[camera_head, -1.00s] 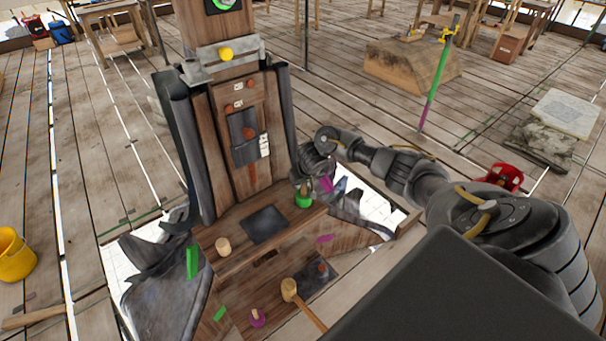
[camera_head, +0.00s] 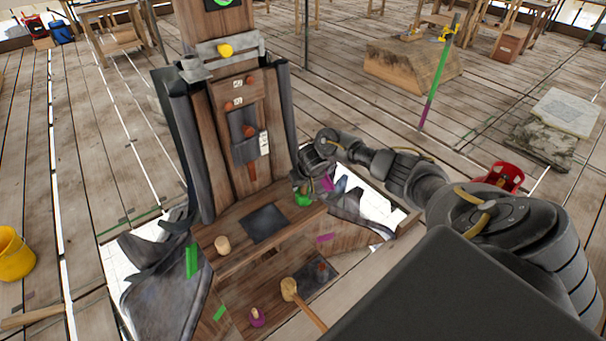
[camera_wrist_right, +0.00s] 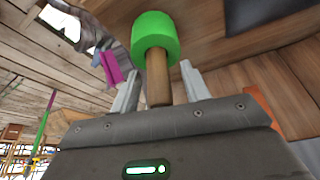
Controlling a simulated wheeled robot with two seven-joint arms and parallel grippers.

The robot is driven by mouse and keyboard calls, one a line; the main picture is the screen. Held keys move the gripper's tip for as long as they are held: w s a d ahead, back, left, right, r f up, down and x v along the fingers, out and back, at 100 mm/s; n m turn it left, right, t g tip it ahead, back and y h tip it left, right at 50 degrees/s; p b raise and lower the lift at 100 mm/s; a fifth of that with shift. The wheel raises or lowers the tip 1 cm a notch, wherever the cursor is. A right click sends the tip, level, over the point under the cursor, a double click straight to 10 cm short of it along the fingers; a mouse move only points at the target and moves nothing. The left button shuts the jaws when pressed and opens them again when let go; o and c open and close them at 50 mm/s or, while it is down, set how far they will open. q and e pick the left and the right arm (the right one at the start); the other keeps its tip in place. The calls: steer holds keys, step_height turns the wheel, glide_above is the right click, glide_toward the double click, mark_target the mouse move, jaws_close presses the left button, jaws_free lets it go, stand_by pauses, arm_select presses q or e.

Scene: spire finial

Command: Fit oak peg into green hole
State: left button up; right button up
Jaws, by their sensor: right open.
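The oak peg (camera_wrist_right: 158,78) is a short wooden rod with one end inside a green collar (camera_wrist_right: 154,38) in the right wrist view. How deep it sits cannot be told. My left gripper is not in view.
A wooden stub (camera_head: 222,245) and a dark plate (camera_head: 264,223) are on the ledge. Below are a mallet (camera_head: 290,290) and a purple collar (camera_head: 257,318) with a peg. A yellow bucket (camera_head: 14,255) stands at left. Open gaps flank the spire.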

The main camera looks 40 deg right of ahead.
steer(key=p+v, duration=0.1)
steer(key=v, duration=0.9)
steer(key=shift+s+r+p, duration=0.2)
steer(key=shift+r+p, duration=0.15)
steer(key=shift+p, duration=0.05)
steer(key=shift+a+f, duration=0.1)
